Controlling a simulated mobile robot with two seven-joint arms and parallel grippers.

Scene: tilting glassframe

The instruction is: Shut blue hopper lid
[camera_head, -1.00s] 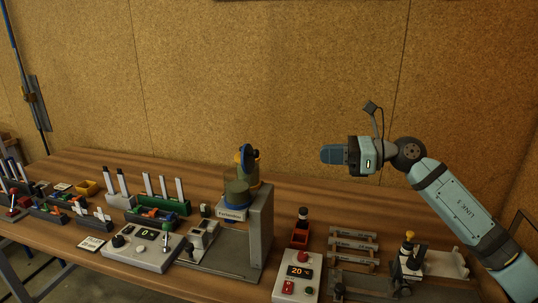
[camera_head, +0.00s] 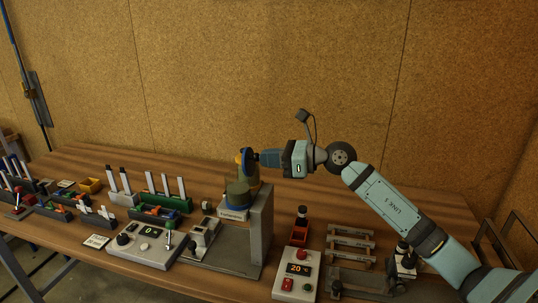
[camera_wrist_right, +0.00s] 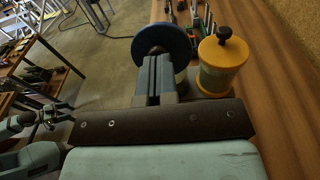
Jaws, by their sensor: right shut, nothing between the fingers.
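The blue hopper lid (camera_head: 246,157) stands open, roughly upright, above the blue hopper (camera_head: 237,194) on the grey stand. In the right wrist view, the lid (camera_wrist_right: 160,38) is a dark blue disc just beyond my fingertips. My right gripper (camera_head: 259,158) is shut and empty, right of the lid and pointing left at its face. The fingers (camera_wrist_right: 153,66) reach very close to the disc; I cannot tell whether they touch. The hopper body is mostly hidden behind the lid and fingers in the wrist view.
A yellow-lidded hopper (camera_wrist_right: 222,62) stands close beside the blue one. The grey stand (camera_head: 260,230) rises from the wooden table. A white control box (camera_head: 297,275) and a grey rack (camera_head: 350,243) are in front of my right arm. The cork wall (camera_head: 300,70) lies behind.

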